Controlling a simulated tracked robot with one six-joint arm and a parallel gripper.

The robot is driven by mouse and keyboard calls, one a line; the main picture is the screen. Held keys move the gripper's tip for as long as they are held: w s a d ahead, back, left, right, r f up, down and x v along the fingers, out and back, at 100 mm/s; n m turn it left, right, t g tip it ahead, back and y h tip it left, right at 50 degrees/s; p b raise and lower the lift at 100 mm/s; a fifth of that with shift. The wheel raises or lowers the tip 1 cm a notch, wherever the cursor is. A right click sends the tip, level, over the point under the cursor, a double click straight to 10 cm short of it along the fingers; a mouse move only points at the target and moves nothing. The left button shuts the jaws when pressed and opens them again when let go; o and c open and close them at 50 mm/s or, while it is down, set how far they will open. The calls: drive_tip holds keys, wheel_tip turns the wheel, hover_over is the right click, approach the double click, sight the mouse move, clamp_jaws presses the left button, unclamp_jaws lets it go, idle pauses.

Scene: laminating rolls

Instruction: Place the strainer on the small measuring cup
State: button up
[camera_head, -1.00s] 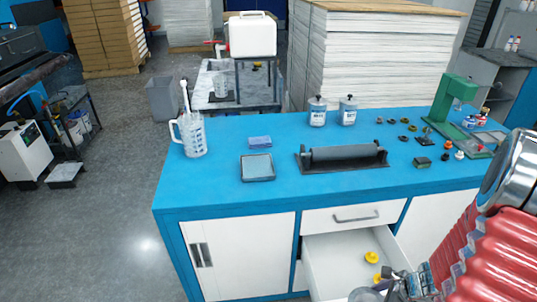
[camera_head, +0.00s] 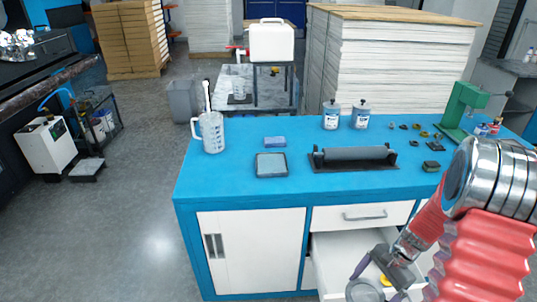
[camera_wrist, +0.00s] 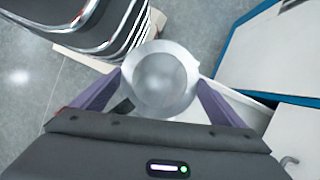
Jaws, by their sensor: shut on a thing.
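My gripper (camera_head: 379,284) is at the lower right in the head view, in front of the open drawer. It is shut on the strainer (camera_head: 364,291), a round, pale, see-through bowl. In the wrist view the strainer (camera_wrist: 160,80) sits between the two purple fingers (camera_wrist: 160,77). A small clear measuring cup (camera_head: 240,88) stands far back on the grey table, below the white container's red tap. It is small and blurred. The strainer is well apart from it, on the near side of the blue bench.
A larger measuring jug (camera_head: 212,133) with a white stick in it stands at the left of the blue bench (camera_head: 235,180). A roller (camera_head: 355,155) and two bottles stand to its right. The drawer (camera_head: 330,255) is open. Clear floor (camera_head: 130,220) lies left of the bench.

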drive_tip(key=w+a+r+n+g+h, duration=0.1)
drive_tip(key=w+a+n+g+h, duration=0.2)
drive_tip(key=w+a+n, duration=0.9)
drive_tip(key=a+n+h, duration=0.1)
drive_tip(key=a+n, duration=0.1)
drive_tip(key=a, duration=0.2)
drive_tip(key=shift+w, duration=0.15)
drive_tip(key=shift+a, duration=0.1)
